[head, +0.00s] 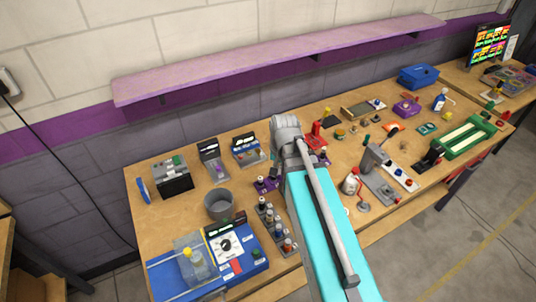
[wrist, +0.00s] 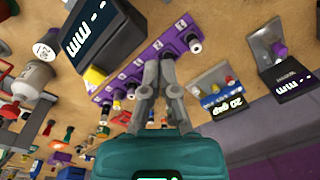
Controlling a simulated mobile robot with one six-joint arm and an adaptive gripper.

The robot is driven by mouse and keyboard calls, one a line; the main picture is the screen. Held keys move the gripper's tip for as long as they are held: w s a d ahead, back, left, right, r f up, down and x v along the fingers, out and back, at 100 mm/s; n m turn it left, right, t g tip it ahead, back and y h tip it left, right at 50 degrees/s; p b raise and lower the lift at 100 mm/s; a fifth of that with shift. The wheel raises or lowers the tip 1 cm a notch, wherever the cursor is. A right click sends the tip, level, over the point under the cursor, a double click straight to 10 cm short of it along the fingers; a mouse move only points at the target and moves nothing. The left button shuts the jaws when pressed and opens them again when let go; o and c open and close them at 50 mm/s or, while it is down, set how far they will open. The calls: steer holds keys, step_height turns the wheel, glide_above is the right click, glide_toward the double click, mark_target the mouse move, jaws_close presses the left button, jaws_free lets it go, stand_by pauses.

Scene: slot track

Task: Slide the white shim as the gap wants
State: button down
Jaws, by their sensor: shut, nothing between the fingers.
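My gripper (wrist: 158,62) is shut and empty in the wrist view, with its fingertips over or near a purple numbered rail (wrist: 130,74). I cannot tell whether they touch it. A white-ended peg (wrist: 195,46) stands near the rail's upper right end. I cannot tell whether this is the white shim. A small panel (wrist: 228,106) reads "20 gap". A dark display reading "mm" (wrist: 88,36) stands left of the rail, and another (wrist: 290,86) is at the right. In the head view my arm hides the fingers and part of the bench.
The wooden bench (head: 140,215) is crowded. A grey cup (head: 219,205), a blue dial station (head: 240,262) and a peg rack (head: 273,225) stand left of my arm. A green tray (head: 465,138) and a blue bin (head: 418,77) are at the right. A shelf (head: 270,62) hangs above.

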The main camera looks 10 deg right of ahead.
steer(key=w+d+f+m+y+b, duration=0.2)
steer(key=w+d+f+m+b, duration=0.15)
steer(key=w+m, duration=0.55)
steer(key=m+t+b, duration=0.2)
steer(key=m, duration=0.7)
glide_toward(266, 157)
steer(key=s+d+r, duration=0.2)
steer(key=s+d, duration=0.2)
steer(key=d, duration=0.1)
steer(key=shift+w+d+r+m+y, duration=0.1)
steer(key=shift+w+r+m+y, duration=0.1)
steer(key=shift+w+m+y, duration=0.4)
steer(key=shift+f, duration=0.15)
steer(key=b+x, duration=0.9)
steer(key=x, duration=0.1)
steer(key=shift+d+f+b, duration=0.1)
steer(key=shift+b, duration=0.3)
steer(key=shift+w+a, duration=0.5)
steer(key=shift+a, duration=0.4)
steer(key=shift+w+a, duration=0.5)
steer(key=shift+a, duration=0.35)
